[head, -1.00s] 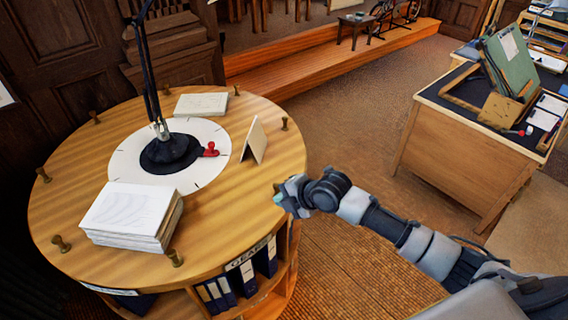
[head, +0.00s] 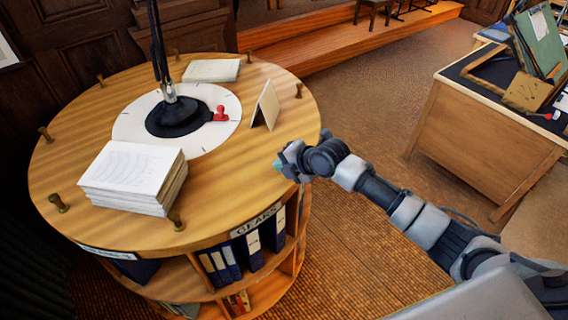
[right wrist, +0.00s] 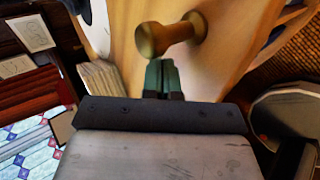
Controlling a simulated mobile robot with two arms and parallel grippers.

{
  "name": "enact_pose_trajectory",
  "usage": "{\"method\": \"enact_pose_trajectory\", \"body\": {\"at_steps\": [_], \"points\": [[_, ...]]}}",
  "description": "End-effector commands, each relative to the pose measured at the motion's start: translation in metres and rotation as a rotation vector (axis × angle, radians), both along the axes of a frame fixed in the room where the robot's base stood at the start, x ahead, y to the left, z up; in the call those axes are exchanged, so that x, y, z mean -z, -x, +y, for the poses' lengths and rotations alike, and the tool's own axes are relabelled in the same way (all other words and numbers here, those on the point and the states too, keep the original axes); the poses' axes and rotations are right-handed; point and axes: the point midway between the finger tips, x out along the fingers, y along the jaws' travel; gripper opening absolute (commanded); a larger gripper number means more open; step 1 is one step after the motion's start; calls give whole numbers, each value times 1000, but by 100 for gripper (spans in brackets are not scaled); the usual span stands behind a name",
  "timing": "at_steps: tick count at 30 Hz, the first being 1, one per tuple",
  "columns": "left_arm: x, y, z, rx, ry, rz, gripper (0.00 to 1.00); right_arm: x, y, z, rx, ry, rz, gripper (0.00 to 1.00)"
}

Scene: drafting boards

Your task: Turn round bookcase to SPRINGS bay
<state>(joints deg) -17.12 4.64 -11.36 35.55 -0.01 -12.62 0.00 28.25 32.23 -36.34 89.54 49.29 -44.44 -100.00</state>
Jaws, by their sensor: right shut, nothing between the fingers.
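The round bookcase (head: 235,180) has a wooden top with short brass knobs around its rim. A label reading GEARS (head: 257,220) faces the front right, above blue binders. Another label (head: 108,253) at the front left is too slanted to read; I see no SPRINGS label. A red pointer (head: 220,114) sits on the white dial (head: 135,128). My right gripper (head: 280,165) is shut and empty at the top's right rim. In the right wrist view its fingertips (right wrist: 161,70) are close to a brass knob (right wrist: 170,37); I cannot tell whether they touch. My left gripper is not in view.
A stack of papers (head: 133,178), a folded card (head: 265,105), a thin book (head: 211,71) and a black lamp base (head: 178,115) stand on the top. A drafting desk (head: 480,135) stands at the right. Open floor (head: 365,130) lies between it and the bookcase.

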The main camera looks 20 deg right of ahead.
Motion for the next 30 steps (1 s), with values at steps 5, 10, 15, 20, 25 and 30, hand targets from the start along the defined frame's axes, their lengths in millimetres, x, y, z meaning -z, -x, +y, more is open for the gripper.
{"method": "enact_pose_trajectory", "body": {"at_steps": [5, 10, 15, 20, 25, 30], "points": [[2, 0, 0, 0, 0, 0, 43, 3, 0, 0, 0, 0, 0, 0], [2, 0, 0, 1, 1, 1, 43, 2, 0, 0, 0, 0, 0, 0], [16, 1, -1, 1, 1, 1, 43, 7, -7, -7, -7, 2, -1, 0], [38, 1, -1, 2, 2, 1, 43, 8, -19, -22, -25, 3, -3, 0], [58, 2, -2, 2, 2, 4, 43, 8, -31, -37, -41, 6, -4, 0], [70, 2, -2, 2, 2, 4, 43, 5, -39, -46, -59, 3, -2, 0]]}}
